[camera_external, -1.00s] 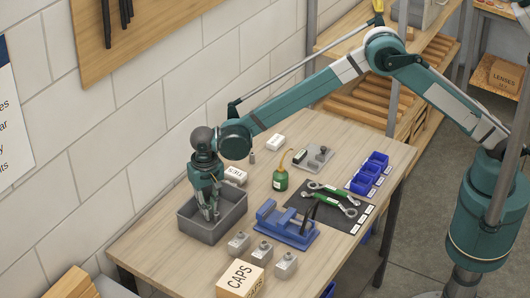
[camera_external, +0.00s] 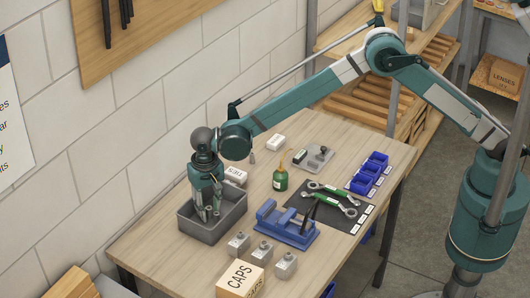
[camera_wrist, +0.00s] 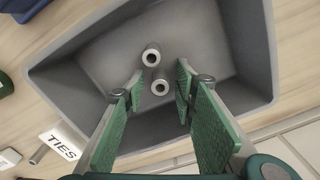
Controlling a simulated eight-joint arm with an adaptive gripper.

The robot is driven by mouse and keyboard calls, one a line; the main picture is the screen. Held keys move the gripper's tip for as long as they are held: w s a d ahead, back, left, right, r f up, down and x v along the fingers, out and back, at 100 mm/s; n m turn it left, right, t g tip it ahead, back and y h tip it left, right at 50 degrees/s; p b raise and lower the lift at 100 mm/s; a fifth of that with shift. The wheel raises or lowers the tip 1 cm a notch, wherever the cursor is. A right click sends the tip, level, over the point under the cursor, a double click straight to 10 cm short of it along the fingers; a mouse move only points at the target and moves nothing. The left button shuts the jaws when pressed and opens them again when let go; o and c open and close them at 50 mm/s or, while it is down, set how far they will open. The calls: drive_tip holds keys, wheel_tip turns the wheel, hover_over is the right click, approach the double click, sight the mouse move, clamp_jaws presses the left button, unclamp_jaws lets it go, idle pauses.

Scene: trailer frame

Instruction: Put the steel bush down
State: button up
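The grey tray (camera_external: 240,213) stands at the left end of the bench, and it fills the middle of the wrist view (camera_wrist: 245,35). Two grey hollow bushes are in it. One steel bush (camera_wrist: 160,83) is between my fingers, with a gap on both sides. The other bush (camera_wrist: 151,54) is close beside it, just beyond my fingertips. Both show their open ends to the wrist camera. My gripper (camera_wrist: 160,80) is open, with its green-padded fingers down inside the tray. In the external view my gripper (camera_external: 209,210) points down into the tray.
The TIES box (camera_external: 235,175) is behind the tray. A green oil bottle (camera_external: 280,181) stands near mid-bench.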

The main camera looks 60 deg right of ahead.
sight(209, 208)
drive_tip(key=shift+r, duration=0.2)
wheel_tip(209, 208, up, 12)
idle(0.5)
drive_tip(key=shift+f, duration=0.1)
idle(0.4)
